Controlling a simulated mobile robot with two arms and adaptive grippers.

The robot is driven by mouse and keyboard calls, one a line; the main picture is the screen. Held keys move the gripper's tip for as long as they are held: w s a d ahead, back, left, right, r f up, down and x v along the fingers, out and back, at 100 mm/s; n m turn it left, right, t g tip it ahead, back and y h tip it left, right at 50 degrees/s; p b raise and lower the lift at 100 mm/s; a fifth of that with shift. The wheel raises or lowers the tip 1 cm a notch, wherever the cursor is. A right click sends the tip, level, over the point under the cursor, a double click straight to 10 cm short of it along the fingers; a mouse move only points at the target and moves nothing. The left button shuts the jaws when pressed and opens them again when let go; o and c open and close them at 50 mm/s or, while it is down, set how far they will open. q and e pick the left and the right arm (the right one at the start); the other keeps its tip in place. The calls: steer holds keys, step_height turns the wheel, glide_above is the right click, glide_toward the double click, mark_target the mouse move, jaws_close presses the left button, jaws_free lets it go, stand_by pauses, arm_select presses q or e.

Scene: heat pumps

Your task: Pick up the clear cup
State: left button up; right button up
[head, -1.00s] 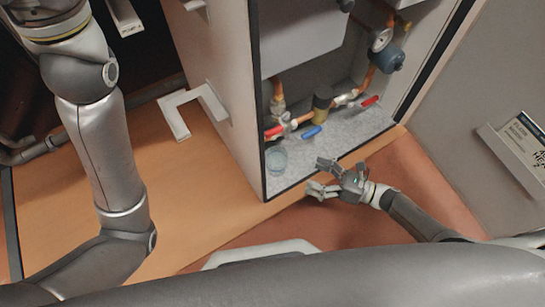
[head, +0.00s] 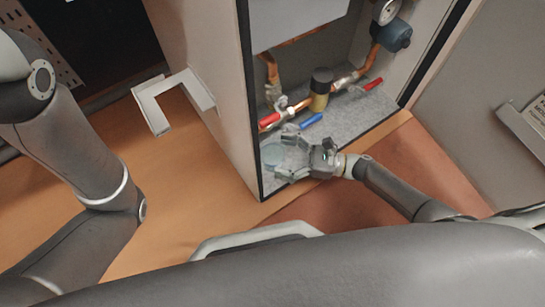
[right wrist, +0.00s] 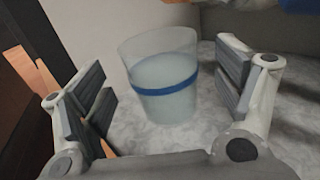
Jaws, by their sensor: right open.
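The clear cup (right wrist: 163,82) stands upright on the grey speckled cabinet floor, with a blue band around its middle. In the right wrist view it is between the two fingers of my open right gripper (right wrist: 165,98), a little beyond the fingertips, with gaps on both sides. In the head view the cup (head: 272,154) is near the cabinet's left front corner, and my right gripper (head: 284,158) reaches in from the right, partly over it. My left arm shows at the left of the head view, but its gripper is out of frame.
The cabinet's side wall (head: 205,90) rises close to the left of the cup. Behind the cup are copper pipes, a red valve handle (head: 268,120), a blue valve handle (head: 311,121) and a dark cylinder (head: 321,82). The cabinet floor (head: 365,120) is clear at the right.

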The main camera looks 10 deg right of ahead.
mark_target(262, 151)
steer(key=shift+b+x, duration=0.35)
steer(key=shift+x, duration=1.2)
steer(key=shift+r, duration=0.1)
steer(key=shift+c, duration=0.3)
steer(key=c, duration=1.2)
steer(key=shift+c, duration=0.2)
steer(key=shift+r, duration=0.15)
